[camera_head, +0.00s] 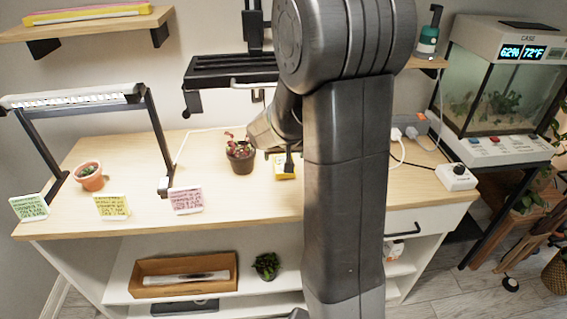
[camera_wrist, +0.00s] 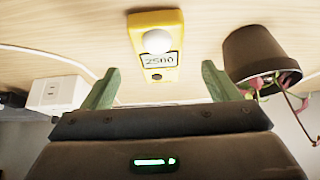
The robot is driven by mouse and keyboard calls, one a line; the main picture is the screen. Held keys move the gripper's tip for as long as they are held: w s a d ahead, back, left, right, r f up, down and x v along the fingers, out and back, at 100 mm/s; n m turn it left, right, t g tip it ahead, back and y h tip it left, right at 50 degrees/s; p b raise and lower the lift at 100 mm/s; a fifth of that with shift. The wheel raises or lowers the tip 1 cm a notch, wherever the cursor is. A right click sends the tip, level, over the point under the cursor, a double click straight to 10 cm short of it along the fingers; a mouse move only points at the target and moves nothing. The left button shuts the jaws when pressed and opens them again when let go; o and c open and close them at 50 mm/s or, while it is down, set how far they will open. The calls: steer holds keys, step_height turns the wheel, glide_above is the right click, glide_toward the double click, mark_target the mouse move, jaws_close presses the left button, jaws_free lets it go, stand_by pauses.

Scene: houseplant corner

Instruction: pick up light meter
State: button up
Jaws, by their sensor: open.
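The light meter is a yellow block with a white dome and a small display; in the wrist view the light meter (camera_wrist: 158,60) lies on the wooden tabletop, just beyond and between my fingertips. In the head view the light meter (camera_head: 284,172) shows only partly, behind my arm and beside the potted plant. My gripper (camera_wrist: 161,76) is open, with its two green fingers apart and nothing held between them. In the head view my arm hides most of the gripper.
A brown pot with a reddish plant (camera_head: 240,157) stands close to the meter; that pot (camera_wrist: 262,55) is near one finger in the wrist view. A white socket box (camera_wrist: 55,93) is on the other side. Note cards (camera_head: 186,199) line the front edge. A lamp (camera_head: 75,98) stands left.

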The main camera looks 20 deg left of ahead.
mark_target(283, 159)
steer(key=shift+w+a+r+x, duration=0.1)
steer(key=shift+w+x, duration=0.05)
steer(key=shift+x, duration=0.85)
steer(key=shift+w+a+r+x, duration=0.1)
steer(key=shift+w+x, duration=0.05)
steer(key=shift+x, duration=0.8)
steer(key=shift+w+r+x, duration=0.1)
steer(key=shift+w+x, duration=0.1)
steer(key=shift+x, duration=0.8)
steer(key=shift+s, duration=0.1)
steer(key=shift+c, duration=0.2)
steer(key=c, duration=1.2)
